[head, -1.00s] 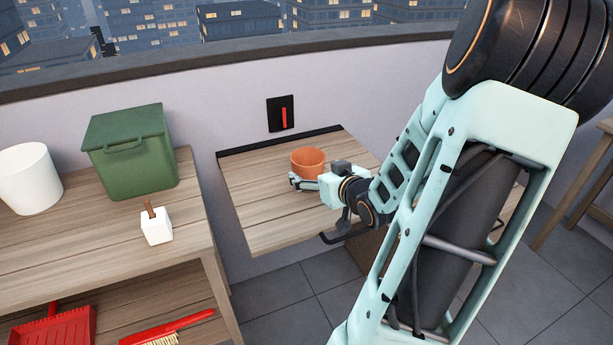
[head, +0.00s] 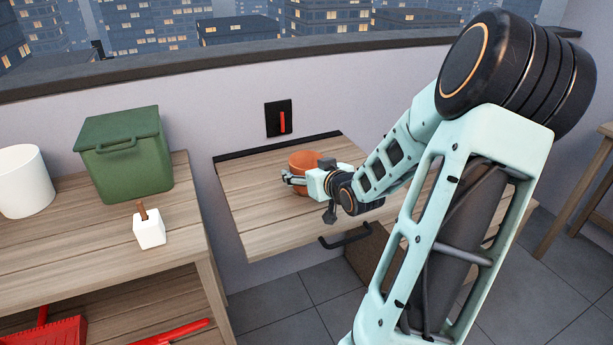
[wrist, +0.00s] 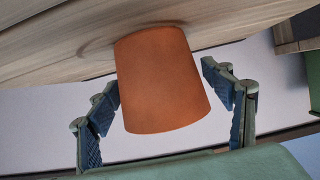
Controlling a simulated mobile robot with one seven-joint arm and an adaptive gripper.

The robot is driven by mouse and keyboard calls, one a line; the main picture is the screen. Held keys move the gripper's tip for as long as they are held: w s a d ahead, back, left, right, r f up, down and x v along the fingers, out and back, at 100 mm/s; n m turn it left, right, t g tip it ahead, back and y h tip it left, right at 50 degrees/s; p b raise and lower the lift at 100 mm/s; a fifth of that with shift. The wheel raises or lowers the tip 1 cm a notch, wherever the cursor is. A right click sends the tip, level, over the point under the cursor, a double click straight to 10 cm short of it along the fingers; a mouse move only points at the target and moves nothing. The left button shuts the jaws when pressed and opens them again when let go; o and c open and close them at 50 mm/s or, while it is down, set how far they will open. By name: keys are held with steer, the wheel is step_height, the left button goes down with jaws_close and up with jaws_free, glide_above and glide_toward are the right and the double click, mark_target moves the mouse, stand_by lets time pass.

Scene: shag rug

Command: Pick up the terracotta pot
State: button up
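The terracotta pot (head: 303,158) stands on the wooden wall-mounted shelf in the head view, partly hidden behind my gripper (head: 288,180). In the wrist view the orange-brown pot (wrist: 162,80) fills the space between the two fingers of my gripper (wrist: 160,80). The fingers are open, one on each side of the pot. The left finger lies very close to the pot's side, and whether it touches is unclear. A gap shows between the right finger and the pot. The pot's base appears to rest on the wood.
The fold-down shelf (head: 262,222) has bare room at its left and front. A black handle (head: 345,238) sits at its front edge. A wall stands behind.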

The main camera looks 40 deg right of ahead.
steer(key=c, duration=1)
